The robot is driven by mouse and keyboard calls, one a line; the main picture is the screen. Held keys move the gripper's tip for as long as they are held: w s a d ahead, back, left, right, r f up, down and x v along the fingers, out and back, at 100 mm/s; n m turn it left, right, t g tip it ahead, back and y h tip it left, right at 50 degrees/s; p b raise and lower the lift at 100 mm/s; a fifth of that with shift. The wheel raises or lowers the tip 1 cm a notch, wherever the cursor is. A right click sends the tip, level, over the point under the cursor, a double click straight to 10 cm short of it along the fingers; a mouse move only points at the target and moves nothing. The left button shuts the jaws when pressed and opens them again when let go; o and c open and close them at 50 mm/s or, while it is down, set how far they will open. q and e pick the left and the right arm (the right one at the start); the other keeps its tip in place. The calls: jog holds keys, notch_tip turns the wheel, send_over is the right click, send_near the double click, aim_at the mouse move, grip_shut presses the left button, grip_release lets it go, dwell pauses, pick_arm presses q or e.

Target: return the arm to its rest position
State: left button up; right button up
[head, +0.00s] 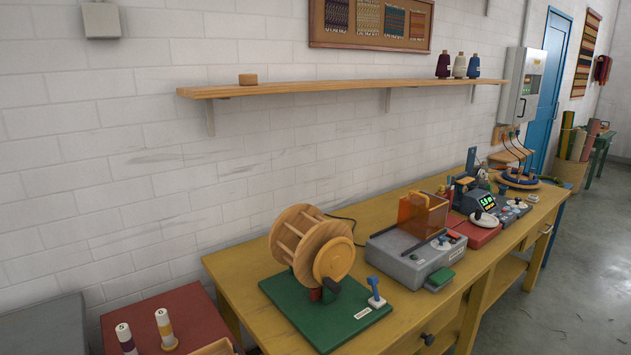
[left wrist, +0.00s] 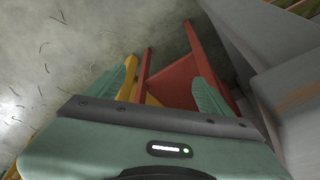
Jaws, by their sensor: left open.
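My left gripper (left wrist: 163,72) shows in the left wrist view, with its two green fingers spread apart. Nothing is between the fingers. It points down toward the grey concrete floor (left wrist: 75,50) and a red frame with legs (left wrist: 170,82), which lies beyond the fingers. A yellow leg (left wrist: 127,88) shows by the left finger. Neither of my grippers shows in the head view. My right gripper is in neither view.
The yellow bench (head: 235,268) holds a wooden winder (head: 312,250) on a green base, a grey machine (head: 405,258) and a scale (head: 485,215). A red table (head: 190,312) with two spools stands at lower left, beside a grey box (head: 45,330). A wall shelf (head: 330,86) runs above.

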pick_arm(q)
jog(key=s+f+g, duration=0.1)
jog(key=s+f, duration=0.2)
jog(key=f, duration=0.9)
jog(key=s+f, duration=0.2)
jog(key=f, duration=1)
jog(key=s+a+f+g, duration=0.1)
jog(key=s+a+f, duration=0.2)
jog(key=s+f, duration=0.8)
jog(key=s, duration=0.2)
jog(key=shift+s+f, duration=0.3)
jog(key=shift+f, duration=0.05)
